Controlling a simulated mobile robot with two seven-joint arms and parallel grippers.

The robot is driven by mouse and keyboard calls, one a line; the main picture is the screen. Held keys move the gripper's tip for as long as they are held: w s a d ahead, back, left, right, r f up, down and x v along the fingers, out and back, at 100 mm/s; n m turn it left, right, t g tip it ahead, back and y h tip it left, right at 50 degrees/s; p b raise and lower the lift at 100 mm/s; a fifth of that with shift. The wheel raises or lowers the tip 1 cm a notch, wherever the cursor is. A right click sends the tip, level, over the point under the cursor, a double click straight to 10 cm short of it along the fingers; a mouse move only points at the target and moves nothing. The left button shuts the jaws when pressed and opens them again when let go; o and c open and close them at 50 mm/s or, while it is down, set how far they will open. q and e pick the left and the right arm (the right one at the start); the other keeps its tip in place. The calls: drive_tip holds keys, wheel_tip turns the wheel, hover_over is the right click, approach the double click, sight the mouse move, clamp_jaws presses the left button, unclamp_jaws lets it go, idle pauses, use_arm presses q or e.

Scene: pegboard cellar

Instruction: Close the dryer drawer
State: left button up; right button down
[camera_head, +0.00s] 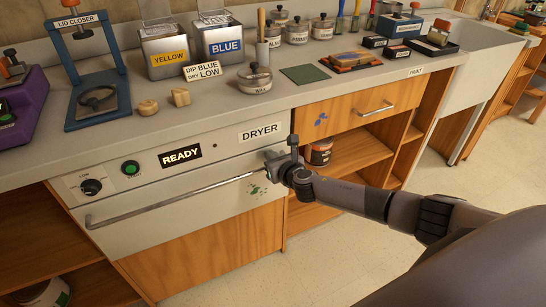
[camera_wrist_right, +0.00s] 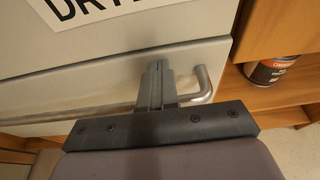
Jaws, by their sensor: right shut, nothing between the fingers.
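The dryer drawer (camera_head: 150,225) has a pale grey front below the control panel, and a long silver bar handle (camera_head: 170,196) runs across it. The drawer front looks close to flush with the panel above; I cannot tell whether a small gap is left. My right gripper (camera_head: 272,165) is at the right end of the drawer front, by the handle's right end. In the right wrist view the gripper (camera_wrist_right: 155,82) is shut and empty, its fingers in front of the drawer face beside the handle's bent end (camera_wrist_right: 204,84). Contact is unclear. My left gripper is out of view.
The DRYER label (camera_head: 263,132) and the lit READY sign (camera_head: 180,155) are above the drawer. A wooden drawer (camera_head: 350,110) and open shelves with a can (camera_head: 320,152) are to the right. The counter holds ink tins, jars and a lid closer (camera_head: 90,75). Floor in front is clear.

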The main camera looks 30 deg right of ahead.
drive_tip(key=shift+w+d+r, duration=0.15)
drive_tip(key=shift+w+r, duration=0.1)
drive_tip(key=shift+r, duration=0.2)
drive_tip(key=shift+s+p, duration=0.45)
drive_tip(key=shift+p, duration=0.05)
drive_tip(key=s+a+f+m+g+y+p, duration=0.1)
drive_tip(key=s+a+m+g+y+p, duration=0.15)
drive_tip(key=s+a+m, duration=0.65)
drive_tip(key=s+a+f+m+g+y+p, duration=0.1)
drive_tip(key=s+a+f+m+p, duration=0.15)
drive_tip(key=s+m, duration=0.75)
drive_tip(key=s+d+r+m+p, duration=0.1)
drive_tip(key=s+m+p, duration=0.1)
drive_tip(key=s+m, duration=0.5)
drive_tip(key=s+d+r+m+h+p, duration=0.1)
drive_tip(key=s+r+m, duration=0.1)
drive_tip(key=s+m, duration=0.5)
drive_tip(key=shift+s+d+m+p, duration=0.3)
drive_tip(key=shift+s+m+p, duration=0.05)
drive_tip(key=shift+m, duration=0.05)
